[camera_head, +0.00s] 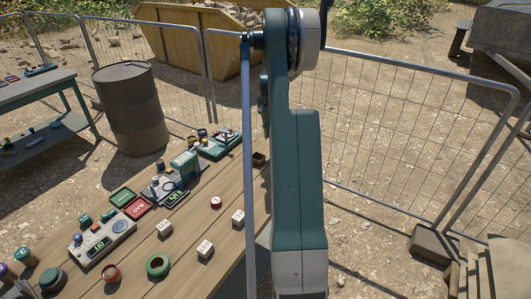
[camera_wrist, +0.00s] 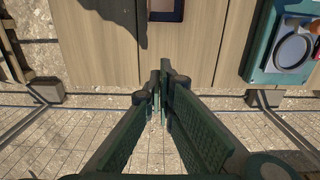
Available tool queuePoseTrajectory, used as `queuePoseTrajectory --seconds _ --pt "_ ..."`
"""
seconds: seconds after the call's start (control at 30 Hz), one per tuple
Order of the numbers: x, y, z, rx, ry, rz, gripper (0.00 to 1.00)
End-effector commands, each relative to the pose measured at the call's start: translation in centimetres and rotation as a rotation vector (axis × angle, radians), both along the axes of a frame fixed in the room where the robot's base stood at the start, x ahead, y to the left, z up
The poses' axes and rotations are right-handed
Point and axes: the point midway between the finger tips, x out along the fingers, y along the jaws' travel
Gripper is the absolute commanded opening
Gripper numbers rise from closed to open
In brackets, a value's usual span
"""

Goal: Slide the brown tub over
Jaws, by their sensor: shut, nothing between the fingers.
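The brown tub (camera_head: 259,159) is a small, dark, open-topped box on the wooden table, just left of my arm in the head view, which may hide part of it. In the wrist view, a dark-rimmed square with a brown inside, apparently the tub (camera_wrist: 179,14), is cut off by the top edge. My gripper (camera_wrist: 160,78) is shut and empty, its fingertips together near the table's edge. They are below the tub in the wrist view and apart from it. My gripper is hidden behind my arm in the head view.
A teal scale with a round pan (camera_wrist: 292,50) stands right of the tub in the wrist view. Wire fencing (camera_head: 400,120) runs close beyond the table. White blocks (camera_head: 205,249), a green ring (camera_head: 158,265) and several devices occupy the table. Bare planks lie beside the tub.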

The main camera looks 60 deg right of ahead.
Motion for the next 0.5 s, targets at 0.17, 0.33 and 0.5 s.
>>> queuePoseTrajectory --seconds 0.17,0.33,0.5 --pt "0.0 0.0 0.0 0.0 0.0 0.001 0.0" --pt "0.0 0.0 -0.3 0.0 0.0 0.001 0.0" --pt "0.0 0.0 -1.3 0.0 0.0 0.001 0.0"
